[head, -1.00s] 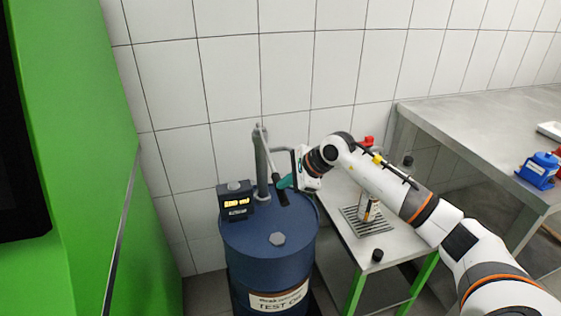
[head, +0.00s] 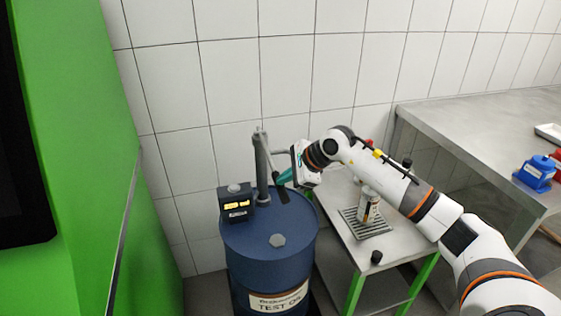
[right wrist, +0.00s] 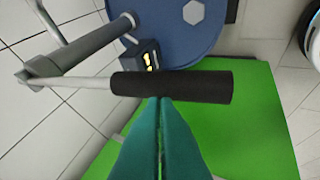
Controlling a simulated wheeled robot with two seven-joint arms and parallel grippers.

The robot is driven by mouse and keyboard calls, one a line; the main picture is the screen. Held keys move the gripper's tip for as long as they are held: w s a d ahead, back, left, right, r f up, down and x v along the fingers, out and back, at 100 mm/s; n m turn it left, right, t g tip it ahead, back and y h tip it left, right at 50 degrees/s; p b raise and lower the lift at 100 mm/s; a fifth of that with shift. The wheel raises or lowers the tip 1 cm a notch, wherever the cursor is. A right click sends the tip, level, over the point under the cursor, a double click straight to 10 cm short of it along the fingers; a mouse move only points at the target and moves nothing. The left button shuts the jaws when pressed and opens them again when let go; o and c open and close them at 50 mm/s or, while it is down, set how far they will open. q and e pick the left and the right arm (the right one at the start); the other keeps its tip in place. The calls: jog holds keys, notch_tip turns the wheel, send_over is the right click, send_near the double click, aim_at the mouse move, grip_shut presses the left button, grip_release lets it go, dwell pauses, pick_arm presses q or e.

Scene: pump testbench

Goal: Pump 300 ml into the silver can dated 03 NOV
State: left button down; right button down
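A blue drum (head: 255,250) carries a hand pump (head: 262,170) with a lever ending in a black grip (right wrist: 172,86). My right gripper (head: 288,178) is at this grip; in the right wrist view its teal fingers (right wrist: 161,100) are together, tips at the grip's lower edge, and do not appear to wrap it. A meter (head: 236,204) on the drum shows yellow digits that look like 200 ml, though blurred. A silver can (head: 369,206) with a white and orange label stands upright on the grate (head: 356,226); its date is unreadable. My left gripper is out of view.
The grate is on a grey side table (head: 402,240) with green legs. A dark knob-like object (head: 376,257) is at its front edge. A workbench (head: 470,130) at right holds a blue container (head: 538,173). A green cabinet (head: 90,200) stands at left.

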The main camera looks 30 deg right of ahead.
notch_tip(320, 180, up, 8)
jog(key=p, duration=0.4)
jog(key=shift+w+f, duration=0.2)
jog(key=shift+w, duration=0.25)
jog(key=shift+d, duration=0.1)
dwell(0.3)
jog(key=r+p, duration=0.2)
jog(key=r, duration=0.1)
jog(key=r+p, duration=0.1)
jog(key=r, duration=0.1)
jog(key=shift+w, duration=0.25)
dwell(0.7)
